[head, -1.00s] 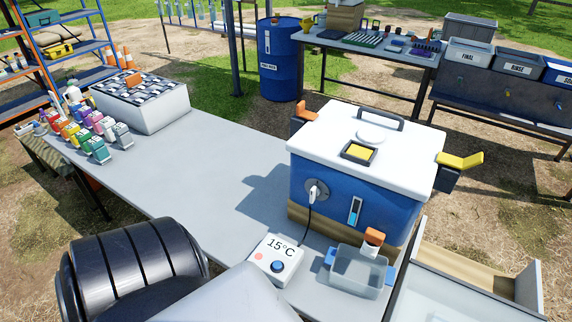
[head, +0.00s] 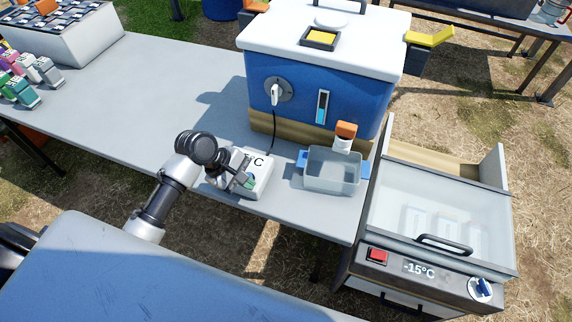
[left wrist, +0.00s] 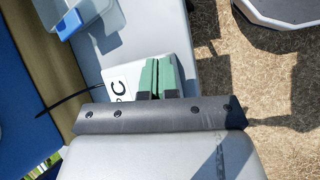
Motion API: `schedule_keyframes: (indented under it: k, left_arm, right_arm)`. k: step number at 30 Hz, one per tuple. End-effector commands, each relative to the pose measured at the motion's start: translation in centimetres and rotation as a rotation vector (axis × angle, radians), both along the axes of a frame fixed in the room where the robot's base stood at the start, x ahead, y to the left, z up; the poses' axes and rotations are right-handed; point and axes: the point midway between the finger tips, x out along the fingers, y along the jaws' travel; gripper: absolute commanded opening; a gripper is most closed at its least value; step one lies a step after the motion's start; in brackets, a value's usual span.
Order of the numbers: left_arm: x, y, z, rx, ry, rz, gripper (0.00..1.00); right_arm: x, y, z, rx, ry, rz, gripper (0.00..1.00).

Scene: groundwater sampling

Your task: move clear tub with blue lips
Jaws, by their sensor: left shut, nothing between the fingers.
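The clear tub (head: 331,178) stands on the grey table by its front right part, in front of the blue cooler. It has a blue lip on its left and right ends. In the left wrist view, the tub (left wrist: 95,12) is at the top left, with one blue lip (left wrist: 69,25) showing. My left gripper (head: 248,183) is left of the tub, over the white temperature box, apart from the tub. Its green fingers (left wrist: 154,75) are together with nothing between them. My right gripper is not in view.
The blue cooler (head: 315,95) with a white lid stands behind the tub. A glass-lidded freezer (head: 440,215) stands to the right.

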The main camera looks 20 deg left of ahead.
Motion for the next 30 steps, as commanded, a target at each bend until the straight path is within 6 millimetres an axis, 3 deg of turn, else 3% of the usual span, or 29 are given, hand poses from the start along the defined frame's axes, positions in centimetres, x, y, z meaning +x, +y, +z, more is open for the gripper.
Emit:
schedule_keyframes:
  k: [6, 12, 17, 27, 30]
  left_arm:
    - [4.8, 2.6, 3.2, -0.203, 0.195, 0.314, 0.00]
    - [6.6, 3.5, 4.6, -0.305, 0.296, 0.446, 0.00]
    - [7.0, 2.3, 3.5, -0.314, 0.306, 0.456, 0.00]
    - [8.5, -2.5, -1.6, -0.312, 0.305, 0.454, 0.00]
    - [9.0, -4.0, -2.2, -0.311, 0.301, 0.452, 0.00]
  right_arm:
    - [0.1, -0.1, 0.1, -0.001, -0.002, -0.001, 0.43]
    - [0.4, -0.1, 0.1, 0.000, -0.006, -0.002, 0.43]
    - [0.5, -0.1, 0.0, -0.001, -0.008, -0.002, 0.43]
    - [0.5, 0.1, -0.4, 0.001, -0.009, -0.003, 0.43]
    - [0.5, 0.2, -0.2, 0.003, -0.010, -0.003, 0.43]
